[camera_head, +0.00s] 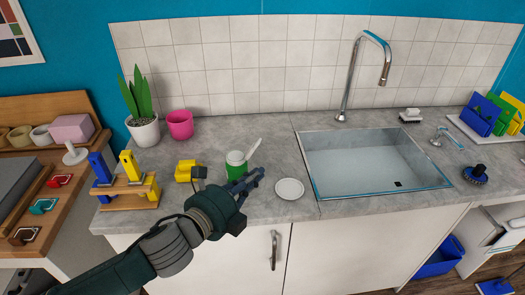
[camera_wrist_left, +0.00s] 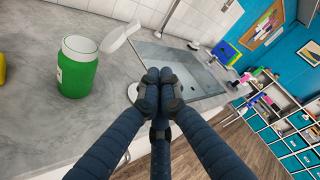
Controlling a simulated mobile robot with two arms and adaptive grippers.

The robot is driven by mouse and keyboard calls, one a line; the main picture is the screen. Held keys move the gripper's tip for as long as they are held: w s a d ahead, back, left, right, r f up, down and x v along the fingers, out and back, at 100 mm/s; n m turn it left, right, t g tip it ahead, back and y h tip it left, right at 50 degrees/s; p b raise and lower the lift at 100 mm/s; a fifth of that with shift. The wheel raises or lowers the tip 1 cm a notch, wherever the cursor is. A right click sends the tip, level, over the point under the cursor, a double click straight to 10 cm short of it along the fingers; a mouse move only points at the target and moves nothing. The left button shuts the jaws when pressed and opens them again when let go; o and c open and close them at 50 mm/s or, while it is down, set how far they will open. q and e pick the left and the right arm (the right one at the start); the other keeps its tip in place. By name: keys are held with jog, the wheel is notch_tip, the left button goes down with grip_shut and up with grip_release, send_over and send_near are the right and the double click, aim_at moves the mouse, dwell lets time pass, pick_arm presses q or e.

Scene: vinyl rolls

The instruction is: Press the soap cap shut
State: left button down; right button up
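A green soap bottle (camera_head: 236,168) with a white top stands upright on the grey counter, left of the sink. Its white cap (camera_head: 254,148) is flipped open and tilts up to the right. In the left wrist view the bottle (camera_wrist_left: 77,75) is at the left, with the open cap (camera_wrist_left: 120,37) slanting off its top. My left gripper (camera_head: 257,175) is just right of and in front of the bottle, apart from the cap. Its fingertips (camera_wrist_left: 158,76) come together with nothing visible between them. My right gripper is in neither view.
A white round dish (camera_head: 289,189) lies right of my gripper. The sink (camera_head: 325,168) with its faucet (camera_head: 345,90) is farther right. Left of the bottle are a yellow object (camera_head: 184,170), a wooden stand (camera_head: 120,195), a pink pot (camera_head: 180,125) and a potted plant (camera_head: 145,132).

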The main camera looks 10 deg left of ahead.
aim_at(253, 149)
pick_arm(q)
jog(key=w+p, duration=0.4)
jog(key=w, duration=0.5)
jog(key=shift+w+d+r, duration=0.15)
